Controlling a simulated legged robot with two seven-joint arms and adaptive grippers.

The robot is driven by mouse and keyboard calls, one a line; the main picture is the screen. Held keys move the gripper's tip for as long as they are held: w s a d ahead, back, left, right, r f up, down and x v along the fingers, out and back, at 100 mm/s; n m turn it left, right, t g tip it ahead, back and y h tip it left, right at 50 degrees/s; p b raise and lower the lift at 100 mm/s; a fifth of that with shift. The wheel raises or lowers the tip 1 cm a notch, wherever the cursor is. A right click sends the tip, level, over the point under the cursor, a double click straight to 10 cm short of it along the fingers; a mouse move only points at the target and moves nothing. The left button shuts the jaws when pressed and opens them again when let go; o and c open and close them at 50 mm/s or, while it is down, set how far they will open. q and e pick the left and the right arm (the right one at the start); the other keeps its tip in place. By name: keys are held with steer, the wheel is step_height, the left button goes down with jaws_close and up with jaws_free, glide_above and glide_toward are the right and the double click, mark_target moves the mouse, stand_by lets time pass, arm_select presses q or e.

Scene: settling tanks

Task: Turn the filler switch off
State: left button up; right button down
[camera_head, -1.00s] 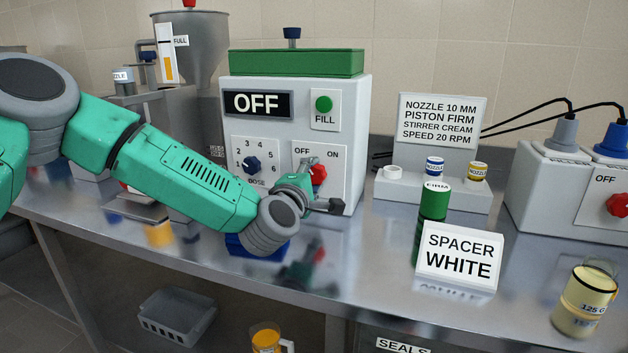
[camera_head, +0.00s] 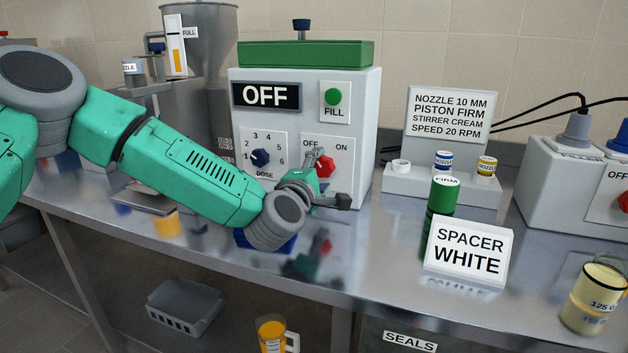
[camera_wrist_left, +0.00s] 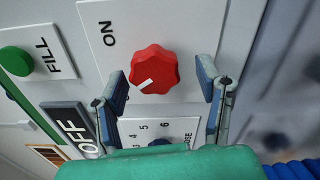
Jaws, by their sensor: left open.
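The filler machine (camera_head: 300,110) stands on the bench, its black display (camera_head: 265,95) reading OFF. Its red switch knob (camera_head: 325,165) sits on a white OFF/ON plate at the lower right of the front. In the left wrist view the knob (camera_wrist_left: 155,68) shows a white mark pointing lower left, away from the ON label and toward the OFF side. My left gripper (camera_head: 331,181) is open at the knob. In the wrist view its fingers (camera_wrist_left: 162,80) stand on either side of the knob, with gaps showing. The OFF label on the plate is hidden there. My right gripper is not in view.
The dose knob (camera_head: 260,157) is left of the switch. A green FILL button (camera_head: 333,97) is above it. A SPACER WHITE sign (camera_head: 467,252) and a green cylinder (camera_head: 440,205) stand to the right. A plug box (camera_head: 560,185) with another red knob (camera_head: 623,202) is at far right.

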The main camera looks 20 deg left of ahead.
arm_select(q)
steer(key=s, duration=1.1)
steer(key=shift+s+a+f, duration=0.1)
steer(key=shift+s+a, duration=0.1)
